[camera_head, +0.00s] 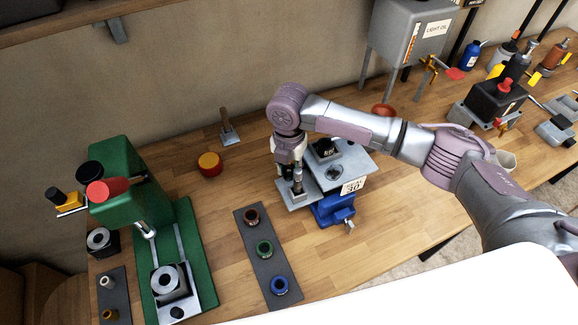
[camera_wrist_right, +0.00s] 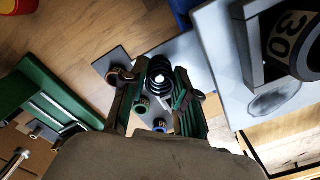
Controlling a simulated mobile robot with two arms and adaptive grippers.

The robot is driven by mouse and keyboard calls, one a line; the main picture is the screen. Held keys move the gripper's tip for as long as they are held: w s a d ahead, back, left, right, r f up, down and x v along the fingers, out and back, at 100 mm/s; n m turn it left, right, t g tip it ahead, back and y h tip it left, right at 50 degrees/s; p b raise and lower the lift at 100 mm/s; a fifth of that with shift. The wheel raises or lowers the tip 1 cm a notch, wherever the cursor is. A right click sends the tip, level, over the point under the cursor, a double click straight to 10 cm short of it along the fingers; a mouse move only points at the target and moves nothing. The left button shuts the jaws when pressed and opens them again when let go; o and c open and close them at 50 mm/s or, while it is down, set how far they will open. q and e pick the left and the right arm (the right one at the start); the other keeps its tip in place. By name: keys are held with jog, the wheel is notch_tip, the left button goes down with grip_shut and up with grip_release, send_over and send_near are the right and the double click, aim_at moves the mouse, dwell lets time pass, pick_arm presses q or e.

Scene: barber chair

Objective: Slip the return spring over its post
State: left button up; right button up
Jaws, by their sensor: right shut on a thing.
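My right gripper (camera_head: 298,180) points down over the small grey plate (camera_head: 290,203) at the left of the blue-based fixture (camera_head: 336,206). In the right wrist view, its two fingers (camera_wrist_right: 158,92) are shut on a dark coil, the return spring (camera_wrist_right: 159,66). A bright round spot shows in the middle of the coil. It may be the tip of the post, but I cannot tell whether the spring is around the post or just above it. In the head view the gripper hides most of the spring and post. My left gripper is not in view.
A dark strip (camera_head: 246,227) with red, green and blue rings lies left of the fixture. A green press (camera_head: 125,190) stands further left. A red-and-yellow round piece (camera_head: 209,164) sits behind. A grey oil tank (camera_head: 408,35) stands at the back. Bare wood (camera_head: 385,240) lies right of the fixture.

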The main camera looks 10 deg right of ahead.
jog(key=shift+f, duration=0.65)
jog(key=o, duration=0.9)
jog(key=shift+o, duration=0.6)
notch_tip(320, 180, up, 3)
jog(key=p, duration=0.2)
jog(key=shift+p, duration=0.3)
jog(key=shift+r+b, duration=0.25)
jog(key=shift+b, duration=0.1)
jog(key=shift+r, duration=2.85)
jog(key=shift+d+f, duration=0.1)
